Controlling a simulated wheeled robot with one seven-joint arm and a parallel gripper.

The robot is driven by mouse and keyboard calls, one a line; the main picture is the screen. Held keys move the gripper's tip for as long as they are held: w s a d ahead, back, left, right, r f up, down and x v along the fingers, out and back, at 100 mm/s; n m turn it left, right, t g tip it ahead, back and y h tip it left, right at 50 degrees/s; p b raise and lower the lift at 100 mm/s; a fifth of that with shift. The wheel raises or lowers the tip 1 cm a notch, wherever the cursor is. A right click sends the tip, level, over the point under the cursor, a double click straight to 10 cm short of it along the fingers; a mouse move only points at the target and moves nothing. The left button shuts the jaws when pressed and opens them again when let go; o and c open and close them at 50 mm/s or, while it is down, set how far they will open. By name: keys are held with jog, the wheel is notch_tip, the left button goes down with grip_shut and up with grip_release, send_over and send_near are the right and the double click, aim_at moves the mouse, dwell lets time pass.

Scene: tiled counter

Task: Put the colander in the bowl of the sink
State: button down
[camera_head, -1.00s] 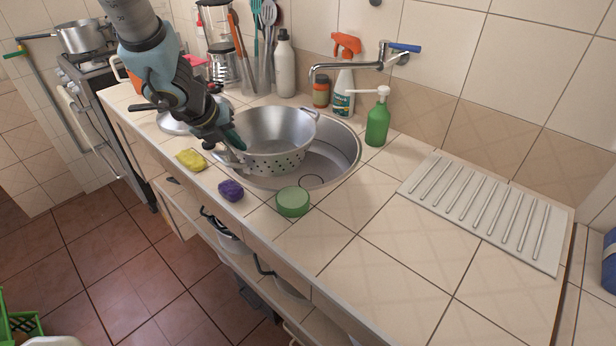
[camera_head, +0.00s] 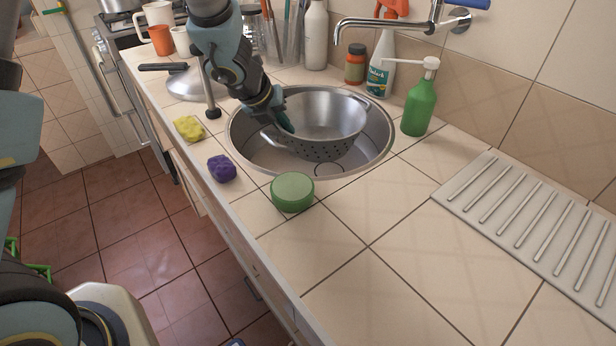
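The metal colander (camera_head: 335,118) is inside the round sink bowl (camera_head: 378,152), with its perforated lower part below the counter level. It looks roughly upright; whether it touches the bowl's bottom is hidden. My gripper (camera_head: 281,120) reaches down from the upper left at the colander's left rim, beside its left handle. The fingers overlap the rim and handle, so I cannot make out whether they are closed on it or apart.
A green round container (camera_head: 292,192), purple sponge (camera_head: 222,168) and yellow sponge (camera_head: 189,128) lie along the front edge. A pan lid (camera_head: 190,84) is left of the sink. The faucet (camera_head: 385,25), green soap bottle (camera_head: 419,105) and spray bottle (camera_head: 380,75) stand behind. The ribbed drainboard (camera_head: 535,215) is right.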

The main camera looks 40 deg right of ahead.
notch_tip(320, 180, down, 10)
jog(key=shift+r+b, duration=0.2)
jog(key=shift+b, duration=0.5)
jog(key=c, duration=1.1)
grip_release()
jog(key=shift+r, duration=0.1)
jog(key=v, duration=1.2)
jog(key=shift+p, duration=0.35)
